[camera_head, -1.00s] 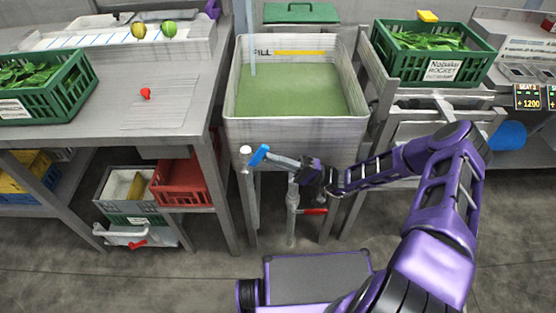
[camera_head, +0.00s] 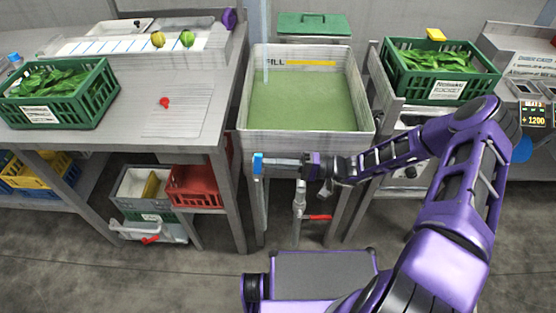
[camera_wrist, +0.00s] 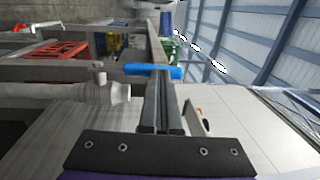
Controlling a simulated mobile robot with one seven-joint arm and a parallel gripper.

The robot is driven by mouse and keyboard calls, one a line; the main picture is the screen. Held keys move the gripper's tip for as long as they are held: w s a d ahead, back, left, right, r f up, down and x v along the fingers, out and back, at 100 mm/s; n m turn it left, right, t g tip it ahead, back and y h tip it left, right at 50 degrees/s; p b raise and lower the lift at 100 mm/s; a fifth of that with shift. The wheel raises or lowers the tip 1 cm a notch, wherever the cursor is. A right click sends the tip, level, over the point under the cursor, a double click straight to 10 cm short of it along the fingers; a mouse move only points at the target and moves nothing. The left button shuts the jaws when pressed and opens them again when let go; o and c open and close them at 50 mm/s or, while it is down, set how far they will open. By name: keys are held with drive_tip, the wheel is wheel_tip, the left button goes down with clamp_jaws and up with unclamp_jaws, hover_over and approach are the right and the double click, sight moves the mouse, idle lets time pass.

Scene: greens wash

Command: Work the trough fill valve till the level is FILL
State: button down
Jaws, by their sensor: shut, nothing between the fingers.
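The trough (camera_head: 310,143) is a pale box of murky green water (camera_head: 305,103). A FILL label and yellow line (camera_head: 312,63) mark its back wall, with the water surface below them. A thin pale vertical streak (camera_head: 266,66) stands at the back left; I cannot tell whether it is running water. The blue valve handle (camera_head: 257,163) is below the trough's front left corner. In the wrist view, the blue handle (camera_wrist: 153,71) lies across my fingertips, beside a pale valve body (camera_wrist: 85,94). My gripper (camera_head: 268,164) is shut and empty at the handle; contact is unclear.
A red-handled valve (camera_head: 317,217) sits below the trough. The left bench (camera_head: 215,95) carries a green crate (camera_head: 60,108) of leaves and a small red object (camera_head: 164,102). Another leaf crate (camera_head: 440,82) stands right of the trough. Red bin (camera_head: 195,185) is under the bench.

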drive_tip(key=shift+a+r, duration=0.1)
drive_tip(key=shift+a, duration=0.3)
drive_tip(key=shift+r, duration=0.1)
idle(0.4)
drive_tip(key=d+b, duration=0.1)
drive_tip(key=d, duration=1.3)
drive_tip(key=shift+s, duration=0.2)
